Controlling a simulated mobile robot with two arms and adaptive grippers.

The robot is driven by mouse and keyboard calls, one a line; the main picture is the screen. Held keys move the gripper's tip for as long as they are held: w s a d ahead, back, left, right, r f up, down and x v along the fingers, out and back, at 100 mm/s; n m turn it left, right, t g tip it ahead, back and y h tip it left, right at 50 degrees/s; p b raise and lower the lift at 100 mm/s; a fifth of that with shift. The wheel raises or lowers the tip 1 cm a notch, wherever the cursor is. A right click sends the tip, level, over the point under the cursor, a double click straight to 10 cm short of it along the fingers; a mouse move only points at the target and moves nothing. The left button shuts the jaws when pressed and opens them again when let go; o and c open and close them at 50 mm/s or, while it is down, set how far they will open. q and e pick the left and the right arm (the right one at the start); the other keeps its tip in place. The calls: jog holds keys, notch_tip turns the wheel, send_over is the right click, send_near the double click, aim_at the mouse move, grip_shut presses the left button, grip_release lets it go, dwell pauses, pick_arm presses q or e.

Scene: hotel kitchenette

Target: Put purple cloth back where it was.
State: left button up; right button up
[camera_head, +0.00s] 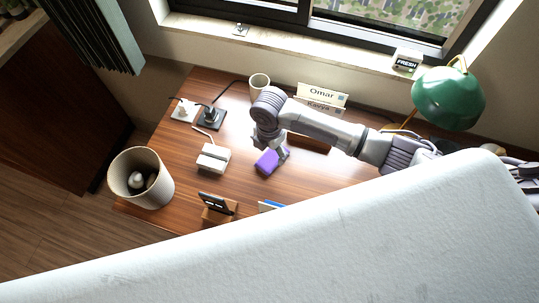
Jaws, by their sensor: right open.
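The purple cloth (267,163), a small folded block shape, lies on the wooden desk (240,180) near the middle. My right arm reaches in from the right, and its gripper (283,154) points down at the cloth's right end. The gripper is open. It overlaps the cloth in the picture, and I cannot tell whether the fingers touch it or stand around it. My left gripper is not in view.
A white box-like item (214,158) and a phone on a wooden stand (218,207) are left of the cloth. A bin (140,178), a cup (259,82), name plates (321,95) and a green lamp (448,97) surround the work area. A white foreground surface hides the desk's front.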

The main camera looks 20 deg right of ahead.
aim_at(270, 159)
notch_tip(270, 159, up, 8)
jog(key=shift+f, duration=0.2)
dwell(0.6)
